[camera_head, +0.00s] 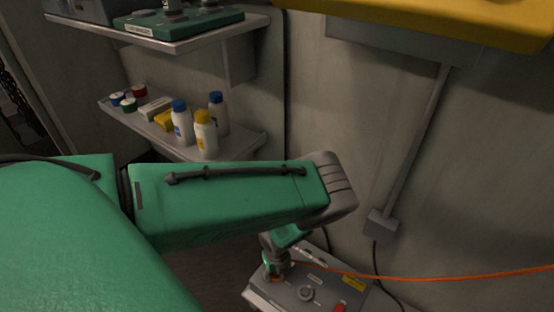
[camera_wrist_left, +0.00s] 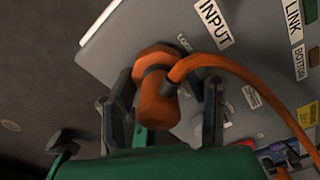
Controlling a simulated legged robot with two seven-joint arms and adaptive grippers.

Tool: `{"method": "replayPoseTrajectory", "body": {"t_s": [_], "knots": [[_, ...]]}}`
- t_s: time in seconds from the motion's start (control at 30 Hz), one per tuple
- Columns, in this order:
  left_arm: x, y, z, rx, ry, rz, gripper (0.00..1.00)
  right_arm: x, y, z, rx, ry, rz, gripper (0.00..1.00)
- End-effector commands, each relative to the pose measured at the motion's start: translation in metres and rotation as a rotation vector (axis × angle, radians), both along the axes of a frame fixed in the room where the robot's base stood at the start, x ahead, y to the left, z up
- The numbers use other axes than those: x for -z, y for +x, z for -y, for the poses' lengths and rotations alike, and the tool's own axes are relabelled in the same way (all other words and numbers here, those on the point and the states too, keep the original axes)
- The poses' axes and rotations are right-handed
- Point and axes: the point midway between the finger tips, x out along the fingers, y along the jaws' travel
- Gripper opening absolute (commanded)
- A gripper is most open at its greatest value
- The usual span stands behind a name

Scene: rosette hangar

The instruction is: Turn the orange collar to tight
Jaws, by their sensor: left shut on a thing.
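The orange collar (camera_wrist_left: 154,60) sits on a grey panel box under an orange plug body (camera_wrist_left: 158,100). An orange cable bends away from the plug to the right in the left wrist view. My left gripper (camera_wrist_left: 166,105) has a finger on each side of the plug and collar and is shut on the orange connector. In the head view my left gripper (camera_head: 275,262) reaches down onto the left end of the grey panel box (camera_head: 325,290), and little of the collar shows there. The wrist view shows "INPUT", "LINK" and "BOTTOM" labels. My right gripper is not in view.
The orange cable (camera_head: 430,278) runs off to the right. The box carries a round knob (camera_head: 306,293) and a red part (camera_head: 339,308). Shelves with bottles (camera_head: 204,133) stand behind my left arm. A yellow body (camera_head: 450,18) overhangs at the upper right.

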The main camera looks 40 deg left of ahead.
Motion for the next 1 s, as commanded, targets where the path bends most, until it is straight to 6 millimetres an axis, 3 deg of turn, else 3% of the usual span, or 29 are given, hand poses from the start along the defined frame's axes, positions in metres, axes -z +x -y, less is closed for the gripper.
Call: {"method": "replayPoseTrajectory", "body": {"t_s": [0.3,0.8,0.83,0.87,0.9,1.0], "knots": [[-0.0014,0.0029,-0.0022,0.107,0.004,0.005,0.13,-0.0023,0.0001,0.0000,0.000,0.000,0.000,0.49],[-0.0016,0.0038,-0.0027,0.126,0.006,0.007,0.13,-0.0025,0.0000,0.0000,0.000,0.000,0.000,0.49],[-0.0016,0.0040,-0.0028,0.126,0.006,0.007,0.46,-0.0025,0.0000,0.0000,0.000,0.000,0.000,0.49],[-0.0016,0.0040,-0.0028,0.126,0.006,0.007,0.56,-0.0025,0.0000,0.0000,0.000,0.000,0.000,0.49],[-0.0015,0.0037,-0.0026,0.125,0.006,0.007,0.63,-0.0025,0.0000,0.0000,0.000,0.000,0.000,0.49],[-0.0011,0.0027,-0.0020,0.125,0.004,0.005,0.63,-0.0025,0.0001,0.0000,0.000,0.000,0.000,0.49]]}}
